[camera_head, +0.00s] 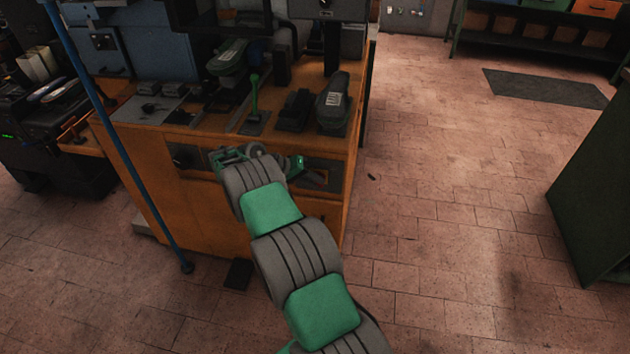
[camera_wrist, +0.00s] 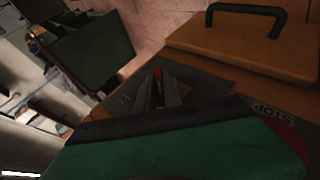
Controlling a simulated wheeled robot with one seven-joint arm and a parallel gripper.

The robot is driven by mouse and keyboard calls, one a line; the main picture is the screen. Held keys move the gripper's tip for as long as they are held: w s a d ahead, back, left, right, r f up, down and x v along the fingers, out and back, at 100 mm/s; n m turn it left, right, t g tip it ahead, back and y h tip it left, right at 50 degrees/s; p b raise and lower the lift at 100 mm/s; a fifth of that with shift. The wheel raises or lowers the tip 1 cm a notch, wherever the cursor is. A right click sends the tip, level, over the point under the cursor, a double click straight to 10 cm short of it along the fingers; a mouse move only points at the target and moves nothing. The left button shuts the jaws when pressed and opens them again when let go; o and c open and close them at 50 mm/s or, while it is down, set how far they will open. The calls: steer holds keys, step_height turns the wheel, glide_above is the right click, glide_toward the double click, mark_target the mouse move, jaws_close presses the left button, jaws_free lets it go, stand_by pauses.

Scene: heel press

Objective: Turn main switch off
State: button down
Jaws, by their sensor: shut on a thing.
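A small red part, which I take to be the main switch (camera_wrist: 157,74), shows between the fingers of my gripper (camera_wrist: 159,90) in the wrist view. The two grey fingers are shut on it, one on each side. The switch sits at a dark grey panel (camera_wrist: 205,84); its exact turn position is too dark and small to tell. In the head view my gripper (camera_head: 314,177) is at the front panel of the orange cabinet, and the switch is hidden there. My green gripper body covers the lower wrist view.
A STOP label (camera_wrist: 270,109) with a red part beside it lies right of my fingers. The orange cabinet (camera_head: 220,215) carries machines and levers on top. A blue pole (camera_head: 120,145) stands left of my arm. Floor (camera_head: 430,190) right of the cabinet is mostly clear.

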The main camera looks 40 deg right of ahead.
steer(key=c, duration=1.5)
jaws_free()
steer(key=shift+o, duration=0.2)
steer(key=v, duration=0.7)
steer(key=shift+a+r, duration=0.2)
steer(key=shift+a, duration=0.15)
steer(key=shift+w, duration=0.15)
